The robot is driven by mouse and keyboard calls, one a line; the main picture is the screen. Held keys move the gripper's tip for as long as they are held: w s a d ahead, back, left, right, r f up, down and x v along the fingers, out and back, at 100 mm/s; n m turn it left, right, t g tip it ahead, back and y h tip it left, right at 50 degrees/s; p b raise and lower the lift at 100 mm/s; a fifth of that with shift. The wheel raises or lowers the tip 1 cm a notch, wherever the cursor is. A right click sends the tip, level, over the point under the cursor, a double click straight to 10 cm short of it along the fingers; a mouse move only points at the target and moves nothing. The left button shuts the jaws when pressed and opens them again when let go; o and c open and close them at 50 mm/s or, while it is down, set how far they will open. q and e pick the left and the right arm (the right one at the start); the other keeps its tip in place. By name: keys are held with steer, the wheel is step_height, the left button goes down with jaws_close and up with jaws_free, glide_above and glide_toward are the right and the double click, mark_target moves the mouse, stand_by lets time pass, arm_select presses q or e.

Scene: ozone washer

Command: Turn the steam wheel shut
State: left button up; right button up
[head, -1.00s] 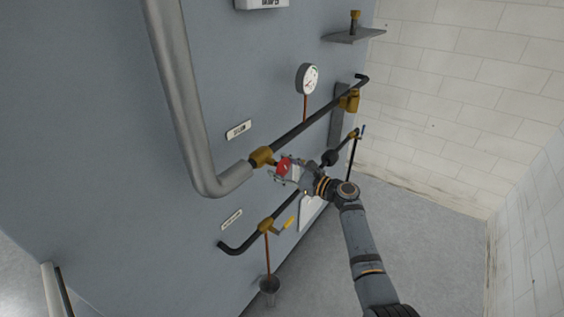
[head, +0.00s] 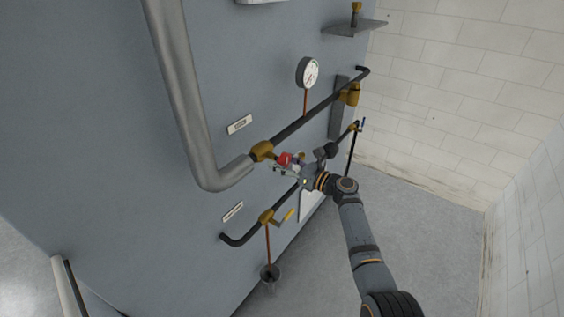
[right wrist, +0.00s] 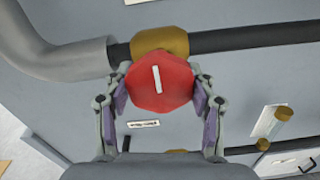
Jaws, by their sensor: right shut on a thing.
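The red steam wheel (head: 284,159) sits on a brass valve (head: 262,151) where the thick grey lagged pipe meets a thin black pipe. In the right wrist view the wheel (right wrist: 160,84) faces me, with a white bar mark standing nearly upright, tilted slightly. My right gripper (head: 288,166) is at the wheel, its two fingers (right wrist: 161,92) on either side of the rim and shut on it. The brass valve body (right wrist: 160,41) shows behind the wheel. My left gripper is not in view.
A lower black pipe carries a brass valve with a yellow lever (head: 287,215), above a small cup (head: 269,272). A pressure gauge (head: 308,73) and a shelf (head: 354,29) are on the blue-grey wall. Open floor (head: 420,225) lies to the right.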

steer(key=shift+f, duration=0.15)
steer(key=o, duration=1.2)
steer(key=shift+d, duration=0.1)
steer(key=shift+s+d, duration=0.2)
steer(key=shift+d, duration=0.05)
steer(key=v, duration=1.1)
steer(key=shift+s+d, duration=0.1)
